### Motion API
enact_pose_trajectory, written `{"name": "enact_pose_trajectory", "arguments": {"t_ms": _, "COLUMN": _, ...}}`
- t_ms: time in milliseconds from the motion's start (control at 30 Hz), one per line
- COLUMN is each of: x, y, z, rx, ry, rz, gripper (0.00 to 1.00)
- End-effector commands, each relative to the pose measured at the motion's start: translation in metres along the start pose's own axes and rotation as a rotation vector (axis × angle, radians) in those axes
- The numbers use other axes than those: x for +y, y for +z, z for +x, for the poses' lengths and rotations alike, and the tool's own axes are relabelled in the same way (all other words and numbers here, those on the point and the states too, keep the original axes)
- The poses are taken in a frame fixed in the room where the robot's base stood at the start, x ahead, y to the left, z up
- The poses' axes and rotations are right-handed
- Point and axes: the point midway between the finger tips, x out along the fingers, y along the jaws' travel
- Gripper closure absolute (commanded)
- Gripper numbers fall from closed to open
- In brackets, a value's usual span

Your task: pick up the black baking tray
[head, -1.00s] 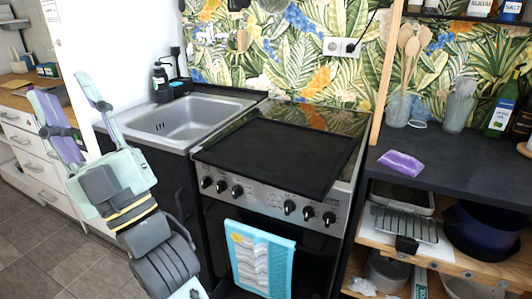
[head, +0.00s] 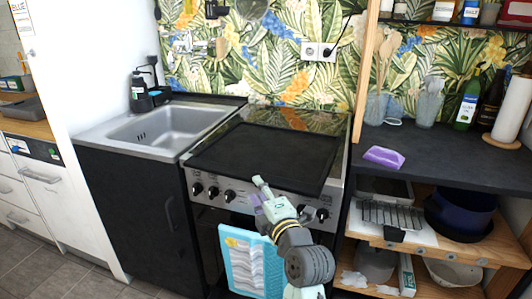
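The black baking tray (head: 265,152) lies flat on top of the stove, covering most of the cooktop. It is a dark, thin rectangle, and its front edge is near the knobs. My gripper (head: 257,190) is in front of the stove, close to the tray's front edge and over the knob panel. One pale green finger points up toward the tray edge, and a purple pad shows beside it. The rest of the gripper is seen end-on, so its opening is hidden. I cannot tell whether it touches the tray.
The stove (head: 205,187) has a blue patterned towel (head: 245,262) hanging in front. A metal sink (head: 150,128) is to the left. To the right, a dark counter (head: 440,155) carries a purple sponge (head: 384,156), and a wooden post (head: 365,70) rises at its left edge.

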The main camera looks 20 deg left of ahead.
Motion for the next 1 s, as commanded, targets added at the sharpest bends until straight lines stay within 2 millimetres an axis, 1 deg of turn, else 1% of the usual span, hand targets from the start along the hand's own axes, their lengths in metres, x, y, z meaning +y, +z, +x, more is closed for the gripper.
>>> {"name": "enact_pose_trajectory", "arguments": {"t_ms": 133, "x": 0.004, "y": -0.003, "z": 0.011, "rx": 0.002, "ry": 0.000, "rz": 0.000, "gripper": 0.65}}
{"name": "enact_pose_trajectory", "arguments": {"t_ms": 267, "x": 0.010, "y": -0.007, "z": 0.031, "rx": 0.004, "ry": -0.001, "rz": 0.002, "gripper": 0.65}}
{"name": "enact_pose_trajectory", "arguments": {"t_ms": 300, "x": 0.010, "y": -0.008, "z": 0.037, "rx": 0.004, "ry": -0.002, "rz": 0.002, "gripper": 0.65}}
{"name": "enact_pose_trajectory", "arguments": {"t_ms": 433, "x": 0.007, "y": -0.006, "z": 0.052, "rx": 0.001, "ry": 0.000, "rz": 0.000, "gripper": 0.65}}
{"name": "enact_pose_trajectory", "arguments": {"t_ms": 533, "x": 0.006, "y": -0.006, "z": 0.056, "rx": -0.001, "ry": 0.001, "rz": 0.000, "gripper": 0.65}}
{"name": "enact_pose_trajectory", "arguments": {"t_ms": 733, "x": 0.005, "y": -0.006, "z": 0.056, "rx": -0.001, "ry": 0.001, "rz": 0.000, "gripper": 0.66}}
{"name": "enact_pose_trajectory", "arguments": {"t_ms": 1000, "x": 0.005, "y": -0.006, "z": 0.055, "rx": -0.001, "ry": 0.001, "rz": 0.000, "gripper": 0.84}}
